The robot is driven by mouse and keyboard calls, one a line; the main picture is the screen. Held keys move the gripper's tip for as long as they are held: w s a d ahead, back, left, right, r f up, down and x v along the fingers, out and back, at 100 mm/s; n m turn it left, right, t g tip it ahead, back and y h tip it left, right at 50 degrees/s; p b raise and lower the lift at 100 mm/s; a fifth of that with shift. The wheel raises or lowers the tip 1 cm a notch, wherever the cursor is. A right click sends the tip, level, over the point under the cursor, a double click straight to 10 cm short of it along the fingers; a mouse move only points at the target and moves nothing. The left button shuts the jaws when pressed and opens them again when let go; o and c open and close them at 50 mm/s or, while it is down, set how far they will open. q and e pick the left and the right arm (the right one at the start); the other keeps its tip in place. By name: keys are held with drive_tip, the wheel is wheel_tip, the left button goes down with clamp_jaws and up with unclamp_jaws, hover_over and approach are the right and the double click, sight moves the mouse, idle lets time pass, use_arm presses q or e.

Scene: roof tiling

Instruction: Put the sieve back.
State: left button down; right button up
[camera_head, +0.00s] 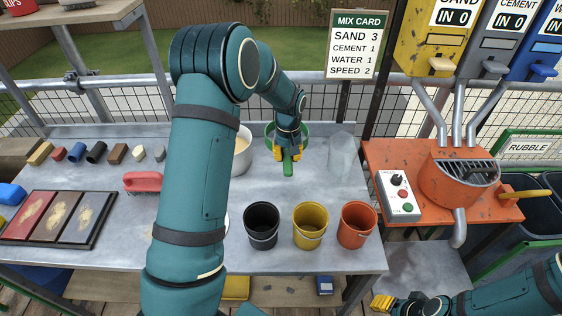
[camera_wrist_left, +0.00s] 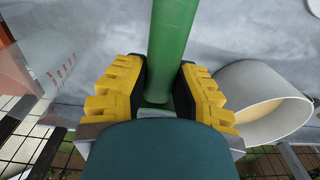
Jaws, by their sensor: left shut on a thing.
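The green sieve's round rim (camera_head: 269,131) shows behind my left gripper at the back of the grey bench. Its green handle (camera_head: 288,169) points toward the front of the bench. My left gripper (camera_head: 288,154) is shut on this handle. In the left wrist view the green handle (camera_wrist_left: 173,45) runs between the yellow fingers (camera_wrist_left: 158,100). The wrist hides most of the sieve's ring, and I cannot tell whether it touches the bench. My right gripper (camera_head: 381,303) is low at the bottom right, away from the bench; its jaw state is unclear.
A pale tub (camera_head: 242,150) stands close left of the sieve. Black (camera_head: 262,222), yellow (camera_head: 310,222) and orange (camera_head: 356,222) buckets line the front. An orange mixer (camera_head: 460,180) stands further right.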

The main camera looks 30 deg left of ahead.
sight(287, 183)
use_arm(q)
wheel_tip(287, 183, down, 10)
drive_tip(key=shift+f+b, duration=0.1)
drive_tip(key=shift+b, duration=0.6)
drive_tip(key=c, duration=0.9)
unclamp_jaws()
drive_tip(key=shift+o, duration=0.2)
